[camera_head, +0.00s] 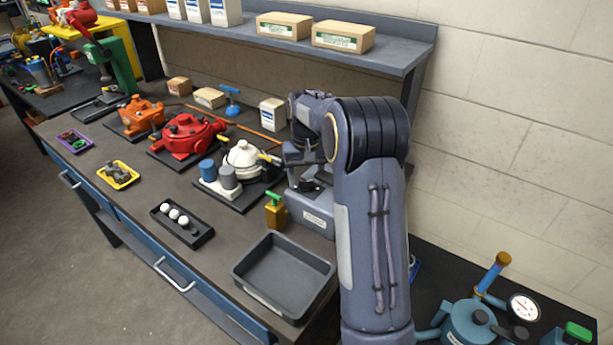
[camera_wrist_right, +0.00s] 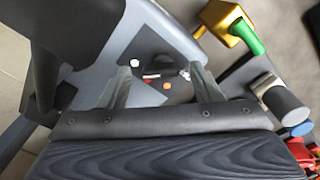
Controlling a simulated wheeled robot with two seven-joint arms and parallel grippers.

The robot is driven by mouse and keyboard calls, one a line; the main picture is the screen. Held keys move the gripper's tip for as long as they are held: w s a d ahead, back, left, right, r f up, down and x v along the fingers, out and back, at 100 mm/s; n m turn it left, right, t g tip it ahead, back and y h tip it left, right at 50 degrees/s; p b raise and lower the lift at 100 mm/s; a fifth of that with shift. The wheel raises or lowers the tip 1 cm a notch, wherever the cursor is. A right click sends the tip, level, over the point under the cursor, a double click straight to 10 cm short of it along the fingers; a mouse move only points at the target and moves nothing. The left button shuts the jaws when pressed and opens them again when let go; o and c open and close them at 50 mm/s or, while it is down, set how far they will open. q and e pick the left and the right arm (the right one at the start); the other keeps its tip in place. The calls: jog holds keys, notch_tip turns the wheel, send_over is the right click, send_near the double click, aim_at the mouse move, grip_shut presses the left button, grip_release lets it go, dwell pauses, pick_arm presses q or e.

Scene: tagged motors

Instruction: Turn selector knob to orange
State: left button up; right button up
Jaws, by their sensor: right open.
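The selector box (camera_head: 307,212) is a grey housing with a pale label on its front, standing on the bench right of the white motor. Its dark knob (camera_head: 312,185) is on top, partly under my right gripper (camera_head: 298,158). In the right wrist view the dark knob (camera_wrist_right: 164,63) lies between the two spread fingers of my right gripper (camera_wrist_right: 162,70). I cannot tell which dot the knob points to. The fingers look clear of the knob. My left gripper is out of view.
The white motor (camera_head: 243,157) and a green-topped yellow object (camera_head: 275,210) stand left of the box. An empty grey tray (camera_head: 285,275) is in front. Red (camera_head: 187,135) and orange (camera_head: 140,115) motors stand farther left. A shelf (camera_head: 270,38) overhangs the back.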

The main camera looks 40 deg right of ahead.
jog(key=shift+f, duration=0.1)
jog(key=c, duration=1)
jog(key=shift+n, duration=0.3)
jog(key=n, duration=0.3)
jog(key=n+p, duration=0.1)
jog(key=n, duration=0.4)
jog(key=shift+w, duration=0.15)
jog(key=n, duration=0.3)
jog(key=shift+n, duration=0.3)
jog(key=shift+w+n+p, duration=0.15)
jog(key=shift+n+p, duration=0.25)
jog(key=shift+n, duration=1.6)
